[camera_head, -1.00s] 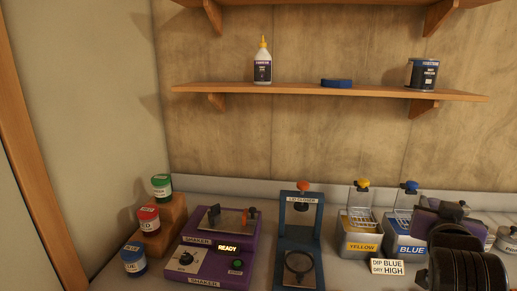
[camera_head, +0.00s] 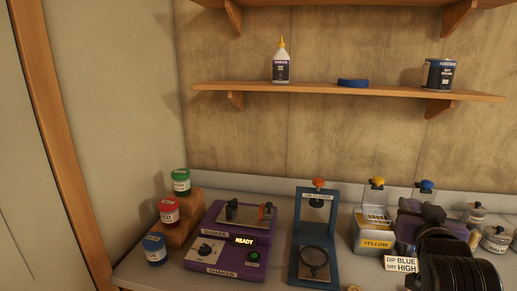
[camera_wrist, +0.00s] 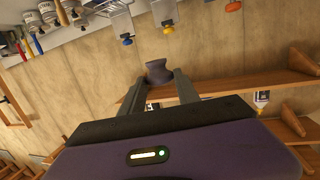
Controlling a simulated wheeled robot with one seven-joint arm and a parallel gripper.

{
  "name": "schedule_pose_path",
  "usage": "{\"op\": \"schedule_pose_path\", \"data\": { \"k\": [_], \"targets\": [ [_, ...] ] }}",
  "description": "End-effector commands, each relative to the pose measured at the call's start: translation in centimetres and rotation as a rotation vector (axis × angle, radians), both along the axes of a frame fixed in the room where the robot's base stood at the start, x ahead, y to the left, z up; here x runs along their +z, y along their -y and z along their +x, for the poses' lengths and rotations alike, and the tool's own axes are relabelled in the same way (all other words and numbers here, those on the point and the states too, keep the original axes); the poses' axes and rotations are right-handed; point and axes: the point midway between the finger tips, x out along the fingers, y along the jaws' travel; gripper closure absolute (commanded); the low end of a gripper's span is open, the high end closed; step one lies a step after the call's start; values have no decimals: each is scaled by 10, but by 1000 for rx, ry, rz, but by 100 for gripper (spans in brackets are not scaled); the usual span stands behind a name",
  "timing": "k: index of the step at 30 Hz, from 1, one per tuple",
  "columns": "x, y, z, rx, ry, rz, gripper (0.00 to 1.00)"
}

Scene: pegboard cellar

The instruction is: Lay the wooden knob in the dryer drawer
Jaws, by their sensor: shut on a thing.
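My gripper (camera_wrist: 158,80) is shut on a small greyish, waisted knob (camera_wrist: 158,68), held between its two fingertips in the wrist view. Its wooden material is hard to tell in this light. In the head view my dark and purple gripper is at the lower right, in front of the blue-knobbed tank; the held knob cannot be made out there. No dryer or drawer can be identified in either view.
A sign (camera_head: 401,264) reads DIP BLUE, DRY HIGH. Jars (camera_head: 495,239) stand at right. A shelf (camera_head: 350,91) hangs above.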

Motion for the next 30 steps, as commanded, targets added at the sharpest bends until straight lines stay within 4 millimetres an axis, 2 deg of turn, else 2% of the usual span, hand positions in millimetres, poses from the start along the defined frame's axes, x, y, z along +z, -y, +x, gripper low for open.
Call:
{"op": "schedule_pose_path", "data": {
  "k": [8,16,30],
  "targets": [
    [-66,-46,4,127,-8,1,100],
    [-155,-104,-14,278,-9,1,100],
    [-209,-134,-36,351,-4,-2,100]
  ]
}}
